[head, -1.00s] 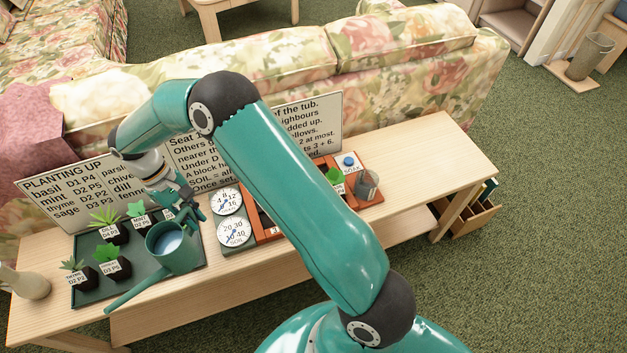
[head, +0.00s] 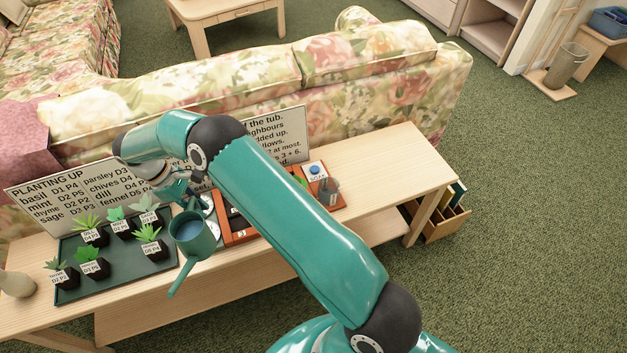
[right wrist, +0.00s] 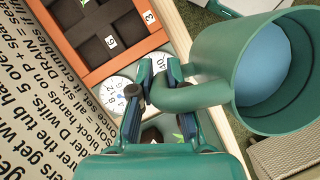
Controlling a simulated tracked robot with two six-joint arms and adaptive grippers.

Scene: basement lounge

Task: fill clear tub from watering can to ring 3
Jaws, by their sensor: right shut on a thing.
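The green watering can (head: 195,244) is held up near the front edge of the table, with blue water inside. Its long spout points toward the lower left. My right gripper (head: 184,193) is shut on its handle. In the right wrist view the gripper (right wrist: 157,82) grips the handle of the watering can (right wrist: 226,48), and its water shows. A small see-through tub (head: 329,191) stands at the right end of the planter, apart from the can; its rings are too small to read. My left gripper is not in view.
A dark green tray (head: 70,292) with several labelled potted plants is left of the can. The orange-framed planter (right wrist: 75,60) and round dials (right wrist: 117,92) are partly hidden by my arm. A blue button (head: 315,169) is behind the tub. The table's right end (head: 405,165) is clear.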

